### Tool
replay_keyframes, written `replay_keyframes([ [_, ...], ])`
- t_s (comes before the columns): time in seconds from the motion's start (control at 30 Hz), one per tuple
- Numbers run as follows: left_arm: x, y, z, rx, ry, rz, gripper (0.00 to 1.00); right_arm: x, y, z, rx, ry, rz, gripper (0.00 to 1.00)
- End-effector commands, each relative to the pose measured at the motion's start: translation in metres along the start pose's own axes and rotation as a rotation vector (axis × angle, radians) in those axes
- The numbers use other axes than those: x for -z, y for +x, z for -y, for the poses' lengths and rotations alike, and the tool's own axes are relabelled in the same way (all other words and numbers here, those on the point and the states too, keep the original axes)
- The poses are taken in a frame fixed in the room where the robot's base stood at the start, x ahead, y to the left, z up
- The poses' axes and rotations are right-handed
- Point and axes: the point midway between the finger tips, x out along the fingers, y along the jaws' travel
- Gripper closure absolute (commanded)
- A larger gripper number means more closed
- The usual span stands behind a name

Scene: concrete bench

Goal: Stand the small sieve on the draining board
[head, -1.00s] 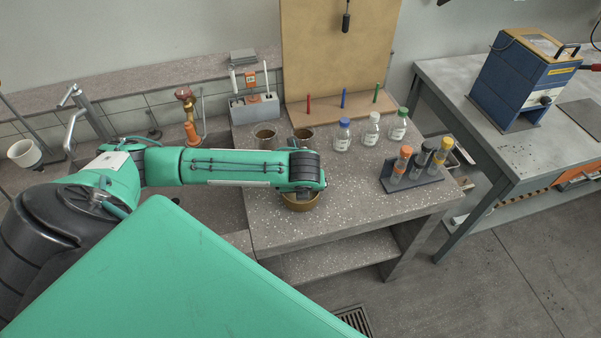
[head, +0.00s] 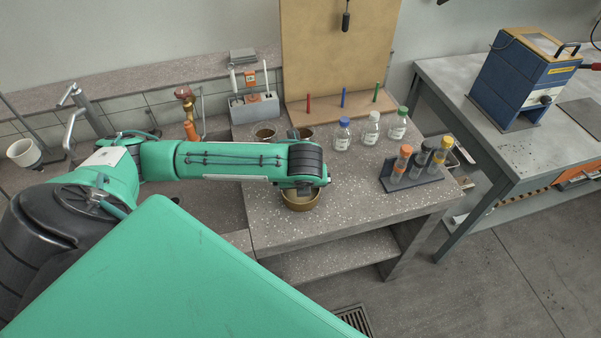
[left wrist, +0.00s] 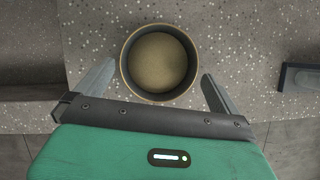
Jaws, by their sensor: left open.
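A round brass-coloured sieve (head: 301,201) sits on the speckled bench near its front edge, partly hidden under my left arm's end in the head view. The left wrist view shows the sieve (left wrist: 159,62) from above as a deep round pan with a tan bottom. My left gripper (left wrist: 156,88) is open, with one finger to each side of the sieve's near part and a gap at both sides. In the head view the left gripper's fingers are hidden behind the wrist. I cannot make out a draining board. My right gripper is not in view.
Two small brass-coloured pots (head: 264,134) stand behind the arm. Several capped bottles (head: 371,130) and a dark rack of tubes (head: 414,172) stand to the right. The bench's front right is clear.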

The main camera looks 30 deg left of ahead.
Motion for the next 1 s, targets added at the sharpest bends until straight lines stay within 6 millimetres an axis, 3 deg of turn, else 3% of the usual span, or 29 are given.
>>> replay_keyframes([
  [0.2, 0.0, -0.045, 0.0, 0.002, 0.001, 0.003, 0.0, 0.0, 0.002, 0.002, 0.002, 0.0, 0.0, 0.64],
  [0.4, 0.0, -0.068, 0.0, 0.001, 0.001, 0.001, 0.0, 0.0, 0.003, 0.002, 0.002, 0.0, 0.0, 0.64],
  [1.0, 0.0, -0.071, 0.0, -0.001, 0.001, 0.0, 0.0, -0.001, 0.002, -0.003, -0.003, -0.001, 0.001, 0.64],
])
